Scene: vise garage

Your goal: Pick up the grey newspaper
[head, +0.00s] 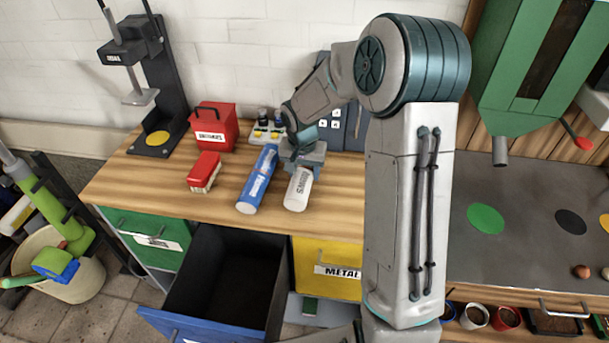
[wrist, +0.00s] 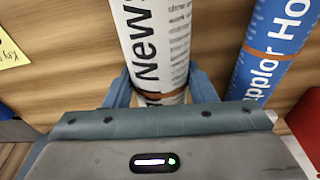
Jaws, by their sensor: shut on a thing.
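The grey newspaper (head: 298,189) is a rolled white-grey tube with dark print, on the wooden workbench in the head view. It also shows in the wrist view (wrist: 158,45), with "News" printed on it and a brown band near my fingers. My gripper (head: 304,158) is at the far end of the roll, with one finger on each side of it. In the wrist view my gripper (wrist: 158,95) is shut on the roll near the band. I cannot tell whether the roll is clear of the bench.
A blue rolled newspaper (head: 257,180) lies just left of the grey one. A red and white box (head: 204,172) and a red container (head: 213,127) stand further left. A blue-fronted drawer (head: 225,285) is open below the workbench (head: 130,184); a yellow drawer (head: 327,268) is beside it.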

